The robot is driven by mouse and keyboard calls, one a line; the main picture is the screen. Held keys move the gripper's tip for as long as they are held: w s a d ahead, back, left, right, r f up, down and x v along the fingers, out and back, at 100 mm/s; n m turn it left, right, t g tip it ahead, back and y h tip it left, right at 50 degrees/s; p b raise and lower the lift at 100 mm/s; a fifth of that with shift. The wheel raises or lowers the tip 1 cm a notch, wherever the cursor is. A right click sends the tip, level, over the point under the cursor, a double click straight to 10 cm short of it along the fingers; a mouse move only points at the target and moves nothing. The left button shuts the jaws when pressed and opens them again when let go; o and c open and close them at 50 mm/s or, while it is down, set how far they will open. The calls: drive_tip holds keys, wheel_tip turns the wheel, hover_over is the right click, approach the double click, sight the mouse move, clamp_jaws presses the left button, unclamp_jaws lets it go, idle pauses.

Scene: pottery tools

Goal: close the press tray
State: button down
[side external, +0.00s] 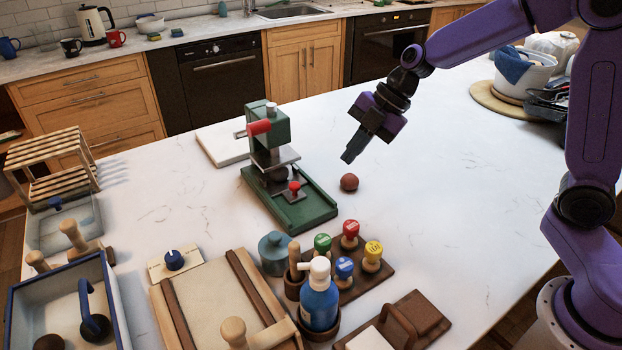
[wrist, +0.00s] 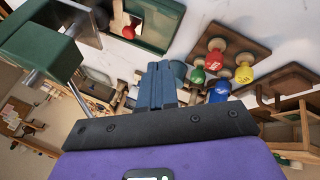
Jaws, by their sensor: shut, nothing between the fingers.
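The green press (side external: 270,150) stands upright on the white counter, with a red handle (side external: 259,127) at its head. Its long green base (side external: 312,209) extends toward the front right. A small tray with a red knob (side external: 294,187) sits on that base, in front of the column and partly beneath the grey plate (side external: 275,157). In the wrist view the press head (wrist: 35,50) is at left and the red knob (wrist: 128,32) is at top. My gripper (side external: 348,157) is shut and empty, in the air right of the press; its fingers (wrist: 157,75) point away from the wrist camera.
A brown ball (side external: 349,182) lies right of the press. Colored stamps (side external: 345,268) on a brown board, a lidded blue-grey jar (side external: 274,250) and a blue bottle (side external: 319,298) stand in front.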

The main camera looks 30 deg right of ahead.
sight(298, 183)
drive_tip(key=shift+m, duration=0.5)
drive_tip(key=x, duration=0.9)
drive_tip(key=shift+w+d+f, duration=0.25)
drive_tip(key=shift+w+f, duration=0.05)
drive_tip(key=shift+w, duration=0.05)
drive_tip(key=shift+w+a+f, duration=0.1)
drive_tip(key=shift+w+a, duration=0.2)
drive_tip(key=shift+w, duration=0.25)
drive_tip(key=shift+w+a+f, duration=0.1)
drive_tip(key=shift+w+a, duration=0.15)
drive_tip(key=shift+w, duration=0.25)
drive_tip(key=shift+w+a+f, duration=0.1)
drive_tip(key=shift+w+a, duration=0.3)
drive_tip(key=shift+w, duration=0.35)
drive_tip(key=shift+w, duration=0.1)
drive_tip(key=shift+w, duration=1.1)
drive_tip(key=shift+d, duration=0.1)
